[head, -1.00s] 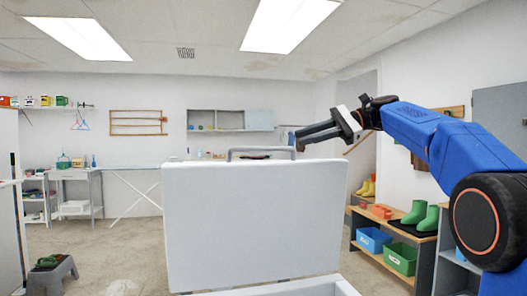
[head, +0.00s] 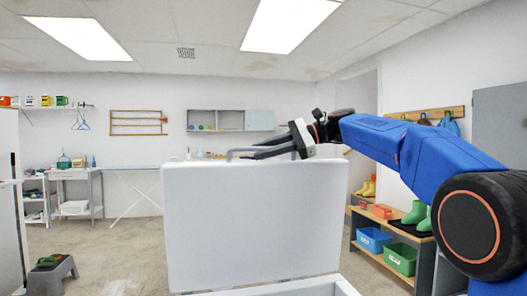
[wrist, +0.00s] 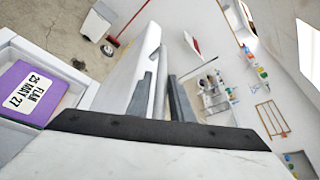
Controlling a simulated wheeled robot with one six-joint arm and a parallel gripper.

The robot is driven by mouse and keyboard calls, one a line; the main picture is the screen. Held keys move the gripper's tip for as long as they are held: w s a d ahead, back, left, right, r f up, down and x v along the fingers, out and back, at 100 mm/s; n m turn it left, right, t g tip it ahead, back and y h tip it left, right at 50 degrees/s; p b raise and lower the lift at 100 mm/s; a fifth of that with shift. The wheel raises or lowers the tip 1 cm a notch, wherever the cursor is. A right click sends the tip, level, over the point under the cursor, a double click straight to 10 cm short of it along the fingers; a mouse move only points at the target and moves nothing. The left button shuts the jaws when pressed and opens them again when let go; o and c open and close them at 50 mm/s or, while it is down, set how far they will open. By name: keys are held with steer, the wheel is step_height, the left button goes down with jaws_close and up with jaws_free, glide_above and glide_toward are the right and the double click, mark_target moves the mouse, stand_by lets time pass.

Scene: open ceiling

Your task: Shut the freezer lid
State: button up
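The white freezer lid (head: 255,225) stands upright and open in the head view, with a grey bar handle (head: 238,150) along its top edge. The freezer body's white rim (head: 335,287) shows at the bottom. My gripper (head: 262,151) is at the handle, reaching in from the right. In the wrist view, my gripper (wrist: 161,85) has its two dark fingers apart, with the grey handle bar (wrist: 162,65) seemingly between them. The lid (wrist: 128,72) slants beside the left finger. Whether a finger touches the handle is unclear.
A purple box with a white label (wrist: 38,90) shows at the left of the wrist view, inside the freezer. In the head view, a low shelf with blue (head: 374,240) and green bins (head: 400,259) stands right, and a grey step stool (head: 52,272) left.

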steer(key=shift+c, duration=0.3)
jaws_close()
